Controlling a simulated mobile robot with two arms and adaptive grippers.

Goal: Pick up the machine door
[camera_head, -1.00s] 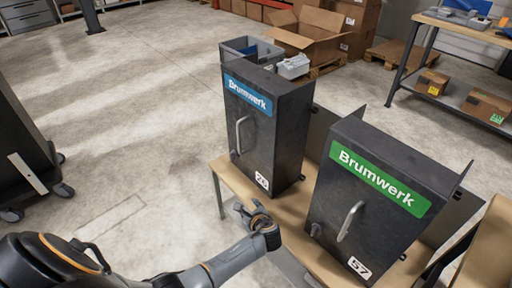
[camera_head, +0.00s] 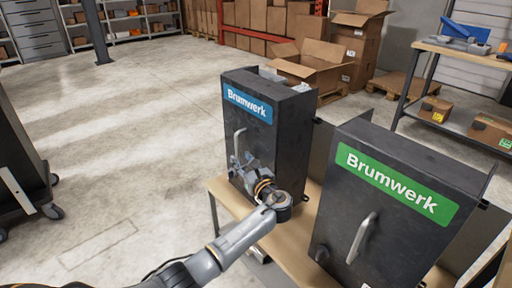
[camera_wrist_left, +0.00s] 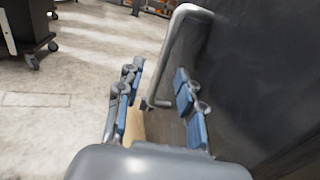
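Two black machines stand side by side on a wooden table. The left machine door (camera_head: 257,132) has a blue Brumwerk label and a grey bar handle (camera_head: 238,146). The right machine door (camera_head: 372,215) has a green label and its own handle (camera_head: 361,238). My left gripper (camera_head: 247,171) is in front of the left door, at the lower part of its handle. In the left wrist view the left gripper (camera_wrist_left: 155,98) is open, with the handle (camera_wrist_left: 168,50) reaching down between its blue-padded fingers. Contact cannot be told. My right gripper is not in view.
The wooden table (camera_head: 226,196) bears both machines. A black wheeled cabinet (camera_head: 20,150) stands at the left. Cardboard boxes (camera_head: 308,62) and a workbench (camera_head: 470,55) are behind. The floor between is clear.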

